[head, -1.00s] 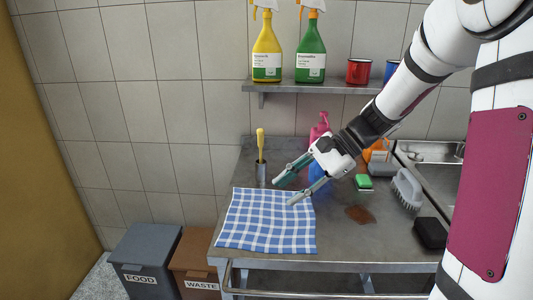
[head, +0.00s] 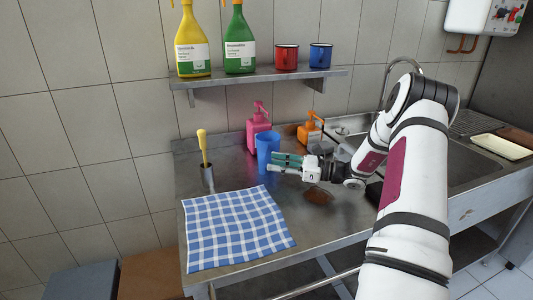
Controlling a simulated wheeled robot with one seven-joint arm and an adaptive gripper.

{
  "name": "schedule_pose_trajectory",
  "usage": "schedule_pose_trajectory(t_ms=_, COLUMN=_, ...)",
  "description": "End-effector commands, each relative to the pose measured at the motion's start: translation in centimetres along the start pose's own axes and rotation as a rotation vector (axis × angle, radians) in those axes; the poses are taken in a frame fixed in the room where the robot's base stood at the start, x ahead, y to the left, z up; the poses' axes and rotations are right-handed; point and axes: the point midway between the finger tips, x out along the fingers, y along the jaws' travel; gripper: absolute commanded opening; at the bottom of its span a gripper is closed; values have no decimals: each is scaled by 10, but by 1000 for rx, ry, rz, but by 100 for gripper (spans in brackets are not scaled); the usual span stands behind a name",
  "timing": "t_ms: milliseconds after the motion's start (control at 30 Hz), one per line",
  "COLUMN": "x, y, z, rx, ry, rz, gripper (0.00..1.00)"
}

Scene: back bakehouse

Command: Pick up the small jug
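A plain blue vessel (head: 267,147), tall and cup-shaped, stands upright on the steel counter in front of the pink pump bottle. It is the only thing on the counter that looks like a small jug, and I see no handle or spout on it. My gripper (head: 271,163) is open, with its two fingers pointing left. The fingertips overlap the vessel's lower right in the picture and partly hide it. I cannot tell whether they touch it. Nothing shows between the fingers.
A pink pump bottle (head: 257,124) stands behind the vessel, and an orange one (head: 309,132) at right. A yellow-handled brush (head: 203,148) stands in a holder at left. A checked cloth (head: 235,228) covers the front left. A brown spill (head: 318,196) lies below my gripper. A shelf (head: 262,78) hangs above.

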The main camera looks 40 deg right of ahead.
Motion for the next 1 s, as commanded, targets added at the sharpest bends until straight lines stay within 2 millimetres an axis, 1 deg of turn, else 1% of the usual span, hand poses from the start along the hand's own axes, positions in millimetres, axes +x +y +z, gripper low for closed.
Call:
schedule_pose_trajectory(t_ms=233, x=21, y=2, z=-6, rx=0, ry=2, rz=3, gripper=33)
schedule_pose_trajectory(t_ms=367, x=39, y=3, z=-13, rx=1, ry=3, rz=4, gripper=33)
schedule_pose_trajectory(t_ms=400, x=45, y=3, z=-12, rx=-1, ry=2, rz=5, gripper=33)
schedule_pose_trajectory(t_ms=500, x=56, y=2, z=-11, rx=-1, ry=2, rz=3, gripper=33)
schedule_pose_trajectory(t_ms=733, x=58, y=2, z=-12, rx=-2, ry=3, rz=1, gripper=33)
schedule_pose_trajectory(t_ms=767, x=58, y=2, z=-12, rx=-2, ry=3, rz=1, gripper=29)
schedule_pose_trajectory(t_ms=800, x=58, y=2, z=-12, rx=-2, ry=3, rz=2, gripper=20)
schedule_pose_trajectory(t_ms=900, x=58, y=2, z=-12, rx=-2, ry=3, rz=2, gripper=0)
schedule_pose_trajectory(t_ms=1000, x=58, y=2, z=-12, rx=-2, ry=3, rz=2, gripper=0)
